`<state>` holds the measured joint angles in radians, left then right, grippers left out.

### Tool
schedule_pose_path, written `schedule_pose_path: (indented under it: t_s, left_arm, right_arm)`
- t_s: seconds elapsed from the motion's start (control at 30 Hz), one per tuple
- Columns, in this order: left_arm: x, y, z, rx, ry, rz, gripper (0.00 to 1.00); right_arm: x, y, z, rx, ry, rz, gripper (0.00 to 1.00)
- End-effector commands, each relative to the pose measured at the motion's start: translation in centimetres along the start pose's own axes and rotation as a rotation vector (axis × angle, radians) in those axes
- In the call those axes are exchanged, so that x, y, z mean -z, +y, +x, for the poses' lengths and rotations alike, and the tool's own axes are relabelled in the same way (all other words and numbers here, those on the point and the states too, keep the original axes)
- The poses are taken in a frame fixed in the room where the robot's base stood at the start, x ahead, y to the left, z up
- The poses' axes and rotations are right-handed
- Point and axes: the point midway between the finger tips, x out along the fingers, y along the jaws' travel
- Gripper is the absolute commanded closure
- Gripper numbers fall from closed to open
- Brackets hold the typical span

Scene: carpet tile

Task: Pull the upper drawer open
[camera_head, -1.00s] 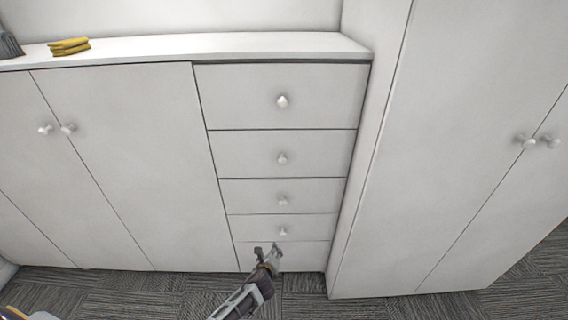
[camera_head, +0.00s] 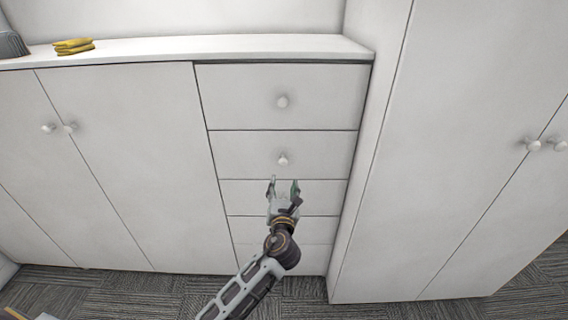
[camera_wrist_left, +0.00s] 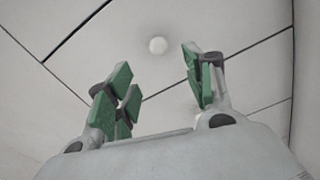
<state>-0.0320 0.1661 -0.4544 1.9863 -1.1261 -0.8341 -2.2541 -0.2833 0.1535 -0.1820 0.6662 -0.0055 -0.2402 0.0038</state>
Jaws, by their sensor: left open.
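The upper drawer (camera_head: 330,95) is the top one in a white stack of drawers, and it is shut. Its round white knob (camera_head: 282,101) sits in the middle of its front. The second drawer (camera_head: 235,152) below it has its own knob (camera_head: 283,160). My left gripper (camera_head: 284,182) is just below that second knob in the head view, open and empty, with its fingers pointing up. In the left wrist view, the open green-padded fingers (camera_wrist_left: 160,88) stand apart, and a round knob (camera_wrist_left: 158,45) shows beyond them. My right gripper is not in view.
White cupboard doors (camera_head: 120,150) with knobs stand left of the drawers. A tall white cabinet (camera_head: 450,130) juts forward on the right. Folded yellow cloths (camera_head: 74,47) lie on the countertop (camera_head: 210,47). Carpet tiles (camera_head: 130,293) cover the floor.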

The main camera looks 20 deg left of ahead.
Motion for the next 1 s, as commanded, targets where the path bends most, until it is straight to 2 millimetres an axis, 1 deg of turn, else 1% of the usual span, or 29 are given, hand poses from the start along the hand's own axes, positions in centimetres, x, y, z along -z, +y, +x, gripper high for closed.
schedule_pose_path:
  t_s: [0.1,0.23,0.37,0.57,0.77,1.0]
  left_arm:
    - [-0.4,0.1,-0.1,-0.005,-0.007,0.012,0.47]
    - [-0.4,0.1,-0.1,-0.004,-0.006,0.011,0.47]
    - [-0.3,0.1,0.0,-0.004,-0.006,0.01,0.47]
    - [-0.3,0.1,0.4,-0.004,-0.006,0.01,0.47]
    - [-0.3,0.2,1.8,-0.005,-0.005,0.009,0.47]
    - [-0.3,0.1,4.3,-0.005,-0.005,0.008,0.47]
  right_arm:
    - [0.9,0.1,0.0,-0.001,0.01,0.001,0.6]
    - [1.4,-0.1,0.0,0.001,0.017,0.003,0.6]
    - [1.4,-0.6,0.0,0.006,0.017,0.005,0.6]
    - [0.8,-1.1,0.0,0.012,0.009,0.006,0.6]
    - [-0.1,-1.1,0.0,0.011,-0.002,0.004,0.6]
    - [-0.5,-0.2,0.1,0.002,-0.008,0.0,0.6]
